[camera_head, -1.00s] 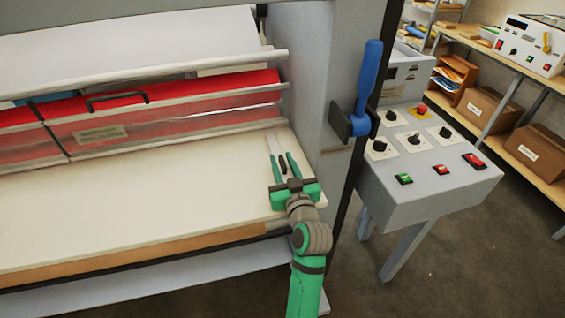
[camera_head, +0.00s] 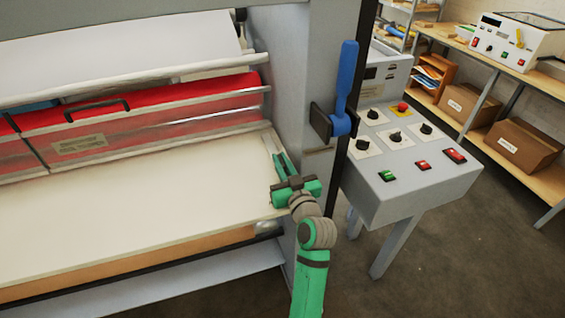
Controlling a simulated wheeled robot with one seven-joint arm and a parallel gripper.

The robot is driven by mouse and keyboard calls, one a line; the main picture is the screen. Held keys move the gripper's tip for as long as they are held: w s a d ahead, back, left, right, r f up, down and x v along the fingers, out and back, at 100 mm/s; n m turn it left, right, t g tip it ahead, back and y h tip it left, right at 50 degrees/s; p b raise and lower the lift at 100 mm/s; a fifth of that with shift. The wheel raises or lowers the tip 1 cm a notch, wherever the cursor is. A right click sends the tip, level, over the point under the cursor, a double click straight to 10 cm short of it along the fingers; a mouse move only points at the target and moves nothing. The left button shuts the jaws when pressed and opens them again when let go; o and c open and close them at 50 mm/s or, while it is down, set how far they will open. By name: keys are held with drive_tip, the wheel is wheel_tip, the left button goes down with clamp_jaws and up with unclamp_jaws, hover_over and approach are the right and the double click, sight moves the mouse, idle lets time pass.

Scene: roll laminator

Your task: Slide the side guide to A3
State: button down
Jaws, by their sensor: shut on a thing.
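The side guide (camera_head: 269,143) is a thin pale strip at the right end of the cream feed table (camera_head: 130,205), seen in the head view. My green gripper (camera_head: 282,164) reaches over the table's front right corner. Its fingers point toward the rollers and are shut on the side guide. The fingers and gripper body hide most of the guide. I cannot make out any size marks, so the guide's place against A3 cannot be read.
A red safety cover (camera_head: 170,108) with a black handle spans the far side of the table. A grey side frame (camera_head: 293,75) with a blue lever (camera_head: 345,85) stands close to my gripper's right. A control console (camera_head: 410,175) is beyond it.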

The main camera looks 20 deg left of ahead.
drive_tip(key=shift+w+d+f, duration=0.1)
drive_tip(key=shift+w+d, duration=0.05)
drive_tip(key=shift+d, duration=0.2)
drive_tip(key=c, duration=1.8)
unclamp_jaws()
drive_tip(key=shift+a, duration=0.1)
drive_tip(key=v, duration=1.1)
